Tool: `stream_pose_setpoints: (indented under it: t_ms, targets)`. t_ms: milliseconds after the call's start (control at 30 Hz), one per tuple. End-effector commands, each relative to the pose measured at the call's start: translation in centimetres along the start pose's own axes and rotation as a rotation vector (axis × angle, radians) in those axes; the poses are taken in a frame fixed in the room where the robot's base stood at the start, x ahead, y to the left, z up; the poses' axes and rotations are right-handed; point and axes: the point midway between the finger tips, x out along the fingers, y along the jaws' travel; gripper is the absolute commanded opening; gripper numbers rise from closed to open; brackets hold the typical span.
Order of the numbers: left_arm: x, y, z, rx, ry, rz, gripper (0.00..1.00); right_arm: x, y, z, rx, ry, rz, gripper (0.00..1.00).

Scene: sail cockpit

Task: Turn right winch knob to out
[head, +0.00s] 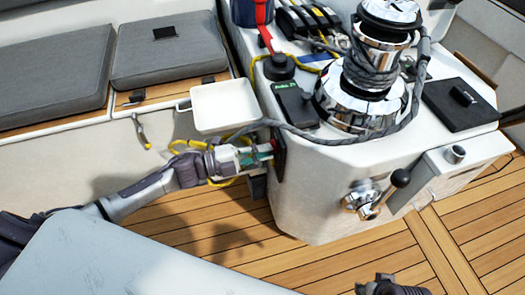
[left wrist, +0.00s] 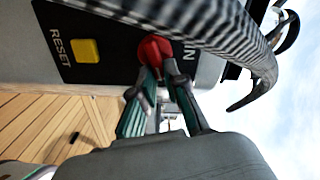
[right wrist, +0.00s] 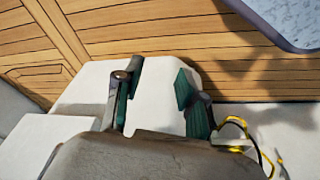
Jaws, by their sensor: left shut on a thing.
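A red knob (left wrist: 155,48) sits on a black control panel (left wrist: 105,28), beside lettering that reads "IN". My left gripper (left wrist: 160,66) is shut on the red knob; its green-padded fingers lie at the knob's near side. In the head view my left gripper (head: 262,153) reaches the left side of the white winch console (head: 325,195), where the panel shows only edge-on. The knob's pointing direction is hard to tell. My right gripper (right wrist: 158,82) is open and empty, with a white surface behind it.
A yellow button (left wrist: 85,51) marked RESET is on the same panel. A striped rope (left wrist: 210,25) crosses close over the panel's "IN" side. A chrome winch (head: 362,95) stands on the console. A white tray (head: 224,106) is just above my left gripper. Wooden deck (head: 215,235) lies open below.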

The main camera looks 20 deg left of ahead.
Motion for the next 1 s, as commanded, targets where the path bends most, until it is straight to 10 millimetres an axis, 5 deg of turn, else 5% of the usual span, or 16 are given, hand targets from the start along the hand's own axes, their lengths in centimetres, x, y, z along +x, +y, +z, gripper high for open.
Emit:
stream_pose_setpoints:
  t_ms: [500,1000]
  targets:
    - [0.0,0.8,0.1,0.305,0.001,0.002,0.0,-5.1,0.2,-0.4,0.002,0.03,0.005,0.4]
    - [-0.1,0.8,0.1,0.35,0.001,0.003,0.0,-5.9,0.2,-0.4,0.003,0.032,0.005,0.4]
